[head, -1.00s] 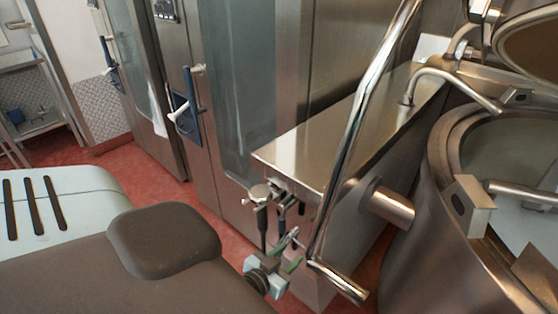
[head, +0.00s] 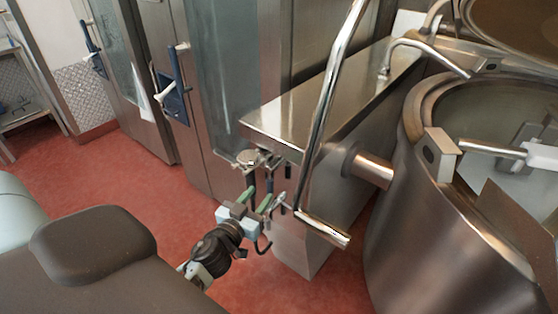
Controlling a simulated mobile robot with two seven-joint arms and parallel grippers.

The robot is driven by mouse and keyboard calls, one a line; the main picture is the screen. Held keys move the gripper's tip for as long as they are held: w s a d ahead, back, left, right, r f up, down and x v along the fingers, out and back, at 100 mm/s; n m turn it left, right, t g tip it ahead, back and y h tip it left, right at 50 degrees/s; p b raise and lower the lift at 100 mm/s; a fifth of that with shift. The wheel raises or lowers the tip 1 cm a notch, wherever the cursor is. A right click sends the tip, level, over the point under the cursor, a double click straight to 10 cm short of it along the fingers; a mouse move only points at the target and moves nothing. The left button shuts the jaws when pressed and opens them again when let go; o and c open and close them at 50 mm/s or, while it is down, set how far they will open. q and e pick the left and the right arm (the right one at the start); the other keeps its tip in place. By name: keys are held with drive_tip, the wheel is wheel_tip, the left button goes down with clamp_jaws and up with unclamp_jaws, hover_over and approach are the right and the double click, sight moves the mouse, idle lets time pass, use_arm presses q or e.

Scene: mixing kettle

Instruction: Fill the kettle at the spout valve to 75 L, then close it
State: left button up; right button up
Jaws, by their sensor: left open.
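The large steel kettle (head: 400,225) stands at the right with its lid (head: 515,25) raised. Its inside looks pale grey, and I cannot tell a liquid level. A thin bent spout (head: 425,52) rises from the steel console and reaches over the kettle's rim; no stream shows at its tip. A round metal knob (head: 247,158) sits at the console's front end, with dark hanging fittings below it; I cannot tell whether it is the spout valve. My left gripper (head: 272,204), with green finger pads, is open and empty just below these fittings. My right gripper is not in view.
A tall bent steel bar (head: 328,100) with a horizontal end (head: 322,229) stands close right of my left gripper. The steel console (head: 310,115) lies behind it. Steel cabinets with blue handles (head: 172,95) line the back. Red floor (head: 130,170) is clear at left.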

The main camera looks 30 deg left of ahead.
sight(268, 184)
use_arm(q)
drive_tip(key=shift+w+a, duration=0.2)
drive_tip(key=shift+w, duration=1.5)
drive_tip(key=shift+w+a, duration=0.2)
drive_tip(key=shift+w, duration=1.5)
drive_tip(key=shift+w, duration=0.1)
drive_tip(key=shift+c, duration=0.3)
clamp_jaws()
